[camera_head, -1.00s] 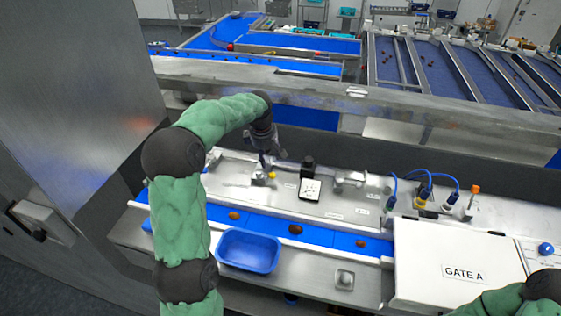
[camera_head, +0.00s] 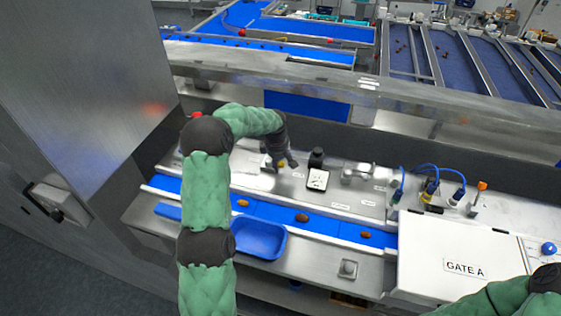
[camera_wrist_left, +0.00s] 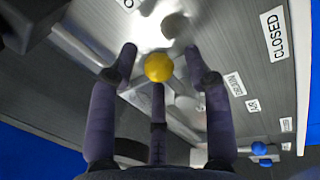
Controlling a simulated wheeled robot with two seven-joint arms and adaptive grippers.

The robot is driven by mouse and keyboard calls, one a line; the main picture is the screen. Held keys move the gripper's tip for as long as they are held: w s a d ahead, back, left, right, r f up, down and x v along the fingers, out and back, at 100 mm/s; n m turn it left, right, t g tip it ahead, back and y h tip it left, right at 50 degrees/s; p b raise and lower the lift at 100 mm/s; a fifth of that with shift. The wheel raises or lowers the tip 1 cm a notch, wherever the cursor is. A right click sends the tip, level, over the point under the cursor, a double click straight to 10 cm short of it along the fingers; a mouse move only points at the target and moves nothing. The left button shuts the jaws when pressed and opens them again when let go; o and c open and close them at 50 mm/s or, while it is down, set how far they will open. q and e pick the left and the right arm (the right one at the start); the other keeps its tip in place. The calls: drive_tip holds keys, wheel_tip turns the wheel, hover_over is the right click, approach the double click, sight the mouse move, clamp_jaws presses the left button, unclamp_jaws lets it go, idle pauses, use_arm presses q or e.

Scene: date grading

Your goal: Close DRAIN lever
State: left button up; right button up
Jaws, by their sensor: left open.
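A lever with a yellow ball knob (camera_head: 281,165) stands on the steel panel behind the belt. In the left wrist view the yellow knob (camera_wrist_left: 158,67) sits between the spread fingertips, with a metal mount behind it.
A black device with a white face (camera_head: 318,179) stands just right of the lever. A blue tray (camera_head: 258,238) sits before the blue belt (camera_head: 270,213), which carries brown dates. Blue cable connectors (camera_head: 430,187) and the GATE A box (camera_head: 460,250) are farther right.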

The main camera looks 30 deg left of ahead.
use_arm(q)
clamp_jaws()
